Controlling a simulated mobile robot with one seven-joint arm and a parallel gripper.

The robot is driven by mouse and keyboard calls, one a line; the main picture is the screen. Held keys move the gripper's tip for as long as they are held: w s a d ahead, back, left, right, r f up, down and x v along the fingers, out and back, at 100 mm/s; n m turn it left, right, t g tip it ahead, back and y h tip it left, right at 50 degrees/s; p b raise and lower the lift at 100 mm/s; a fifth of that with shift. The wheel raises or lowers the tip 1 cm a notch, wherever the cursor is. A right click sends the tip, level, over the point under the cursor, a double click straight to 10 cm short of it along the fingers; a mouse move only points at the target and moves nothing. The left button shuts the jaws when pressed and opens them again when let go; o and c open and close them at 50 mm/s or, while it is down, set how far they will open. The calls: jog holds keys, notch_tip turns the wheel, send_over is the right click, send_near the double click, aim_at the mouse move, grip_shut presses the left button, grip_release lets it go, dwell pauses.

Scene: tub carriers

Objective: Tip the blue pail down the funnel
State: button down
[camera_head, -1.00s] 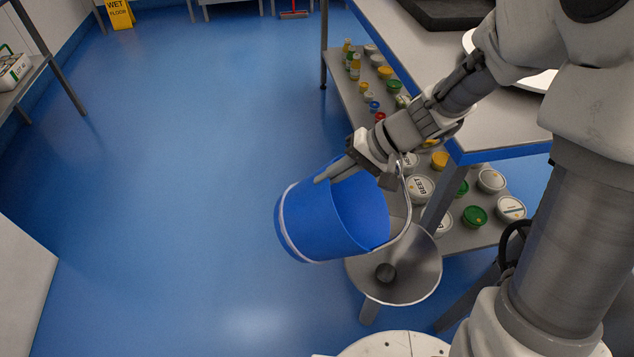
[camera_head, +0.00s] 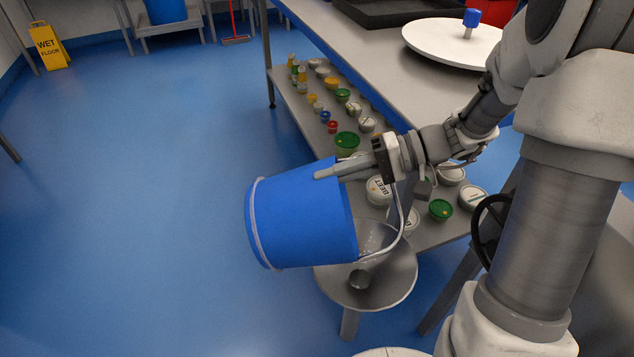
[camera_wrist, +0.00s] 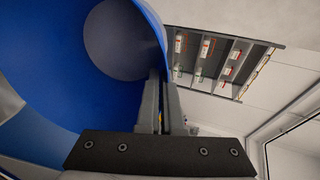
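The blue pail (camera_head: 300,215) lies tipped almost on its side in the head view, its mouth facing right and its wire handle hanging at the mouth. My gripper (camera_head: 328,172) is shut on the pail's upper wall near the rim. The wrist view shows the fingers (camera_wrist: 161,105) pinching the wall of the pail (camera_wrist: 85,75). The grey funnel (camera_head: 392,286) is a wide dish with a dark hole, below and right of the pail. The pail's lower rim is above the funnel's far left part. A pale, glassy patch shows at the mouth; I cannot tell if it is liquid.
A steel table (camera_head: 400,70) with a white turntable (camera_head: 452,44) stands behind. Its lower shelf (camera_head: 436,233) holds several tubs and bottles near the funnel. A yellow wet-floor sign (camera_head: 49,46) stands far left. The blue floor left of the pail is clear.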

jog(key=shift+d+r+y+b, duration=0.2)
jog(key=shift+d+y, duration=0.25)
jog(key=shift+d, duration=0.25)
jog(key=shift+d+r+y+b, duration=0.25)
jog(key=shift+d+y, duration=0.15)
jog(key=shift+d, duration=0.35)
jog(key=shift+d+r+y+b, duration=0.2)
jog(key=shift+d+y, duration=0.25)
jog(key=shift+d, duration=0.25)
